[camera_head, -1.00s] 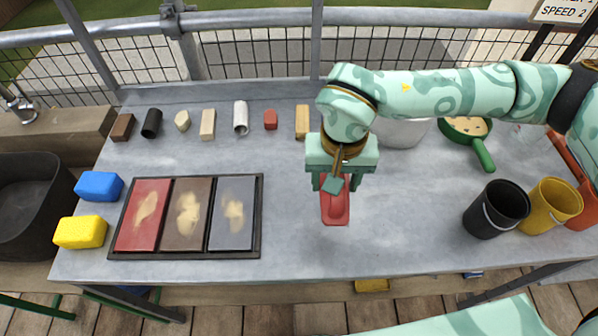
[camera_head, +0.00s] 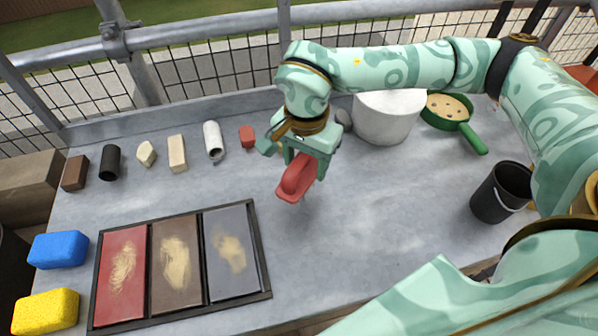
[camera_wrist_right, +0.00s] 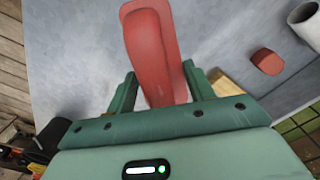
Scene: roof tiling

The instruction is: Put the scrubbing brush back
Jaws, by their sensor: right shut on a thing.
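The scrubbing brush (camera_head: 297,178) is a red tool held by my right gripper (camera_head: 304,165) above the middle of the grey table. In the head view it is tilted, its lower end pointing down and left. In the right wrist view the brush (camera_wrist_right: 152,50) stands out from between the two fingers of the gripper (camera_wrist_right: 155,92), which is shut on it. I cannot see any bristles. My left gripper is not in view.
A framed tray (camera_head: 262,262) with red, brown and grey panels lies front left. Blue (camera_head: 58,249) and yellow (camera_head: 46,311) sponges sit beside it. Several small blocks line the back. A white container (camera_head: 385,118), green pan (camera_head: 447,112) and black bucket (camera_head: 500,192) stand right.

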